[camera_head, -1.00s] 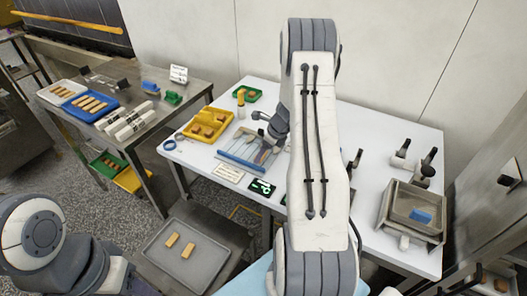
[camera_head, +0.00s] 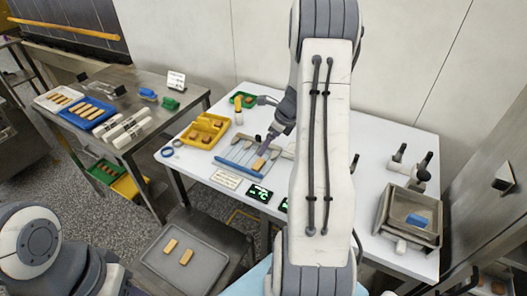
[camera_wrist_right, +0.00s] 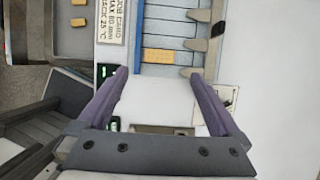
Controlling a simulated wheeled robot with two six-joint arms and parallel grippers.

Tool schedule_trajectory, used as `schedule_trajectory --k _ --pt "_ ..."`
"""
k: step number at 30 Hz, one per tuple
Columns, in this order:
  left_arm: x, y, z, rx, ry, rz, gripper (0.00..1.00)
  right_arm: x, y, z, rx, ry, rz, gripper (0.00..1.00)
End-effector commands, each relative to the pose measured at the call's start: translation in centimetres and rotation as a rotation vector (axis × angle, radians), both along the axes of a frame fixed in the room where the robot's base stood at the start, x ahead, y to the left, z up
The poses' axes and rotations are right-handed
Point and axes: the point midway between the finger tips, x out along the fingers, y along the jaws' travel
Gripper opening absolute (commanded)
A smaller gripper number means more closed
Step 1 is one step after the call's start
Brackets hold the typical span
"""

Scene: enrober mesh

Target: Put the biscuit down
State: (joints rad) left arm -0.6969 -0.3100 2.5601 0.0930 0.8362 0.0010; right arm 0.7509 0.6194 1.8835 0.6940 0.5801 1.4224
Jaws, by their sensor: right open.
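The biscuit (camera_head: 258,164) is a small tan bar. It lies on the blue-and-grey mesh rack (camera_head: 232,163) on the white table, near the rack's right end. In the right wrist view the biscuit (camera_wrist_right: 159,56) lies across the rack's bars, just beyond the fingertips. My right gripper (camera_head: 270,141) is close to the biscuit; in the wrist view its purple fingers (camera_wrist_right: 160,76) are spread wide with nothing between them. My left arm shows at the lower left of the head view, but its gripper is not seen.
A yellow tray (camera_head: 222,127) with brown pieces and a green tray (camera_head: 235,99) stand behind the rack. A label card (camera_head: 225,178) and dark displays (camera_head: 259,194) lie in front. A metal basin (camera_head: 380,222) stands at the right. A low grey tray (camera_head: 205,272) holds two bars.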

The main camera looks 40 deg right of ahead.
Motion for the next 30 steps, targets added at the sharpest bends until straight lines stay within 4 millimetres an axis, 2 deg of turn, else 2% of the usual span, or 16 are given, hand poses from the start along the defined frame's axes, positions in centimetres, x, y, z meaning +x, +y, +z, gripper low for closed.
schedule_trajectory --k 3,6,13,15,17,20,23,24,26,27,29,30 --pt "0.0 0.0 -0.1 0.0 0.0 0.0 0.5 -0.7 -0.4 1.9 -0.002 -0.002 -0.001 1.0" --pt "0.0 0.0 -0.1 0.0 0.0 0.0 0.5 -1.1 -0.5 2.8 -0.001 0.0 0.0 1.0" --pt "0.0 0.0 -0.1 0.0 0.0 0.0 0.5 -1.4 -0.5 3.4 0.0 0.001 0.0 1.0" --pt "0.0 0.0 -0.1 0.0 0.0 0.0 0.5 -1.2 0.1 3.5 -0.006 0.001 0.027 1.0" --pt "0.0 0.0 -0.1 0.0 0.0 0.0 0.5 -0.7 1.7 4.0 -0.021 -0.002 0.099 1.0" --pt "0.0 0.0 -0.1 0.0 0.0 0.0 0.5 0.2 7.2 5.5 -0.075 -0.012 0.356 1.0" --pt "0.0 0.0 -0.1 0.0 0.0 0.0 0.5 0.0 15.3 7.3 -0.159 -0.036 0.755 1.0" --pt "0.0 0.0 -0.1 0.0 0.0 0.0 0.5 -0.7 18.6 8.1 -0.194 -0.051 0.935 1.0" --pt "0.0 0.0 -0.1 0.0 0.0 0.0 0.5 -2.3 23.3 9.0 -0.248 -0.076 1.204 1.0" --pt "0.0 0.0 -0.1 0.0 0.0 0.0 0.5 -3.7 26.1 9.6 -0.281 -0.096 1.384 1.0" --pt "0.0 0.0 -0.1 0.0 0.0 0.0 0.5 -6.2 29.9 10.3 -0.331 -0.132 1.65 1.0" --pt "0.0 0.0 -0.1 0.0 0.0 0.0 0.5 -8.0 32.0 10.7 -0.362 -0.158 1.829 1.0"
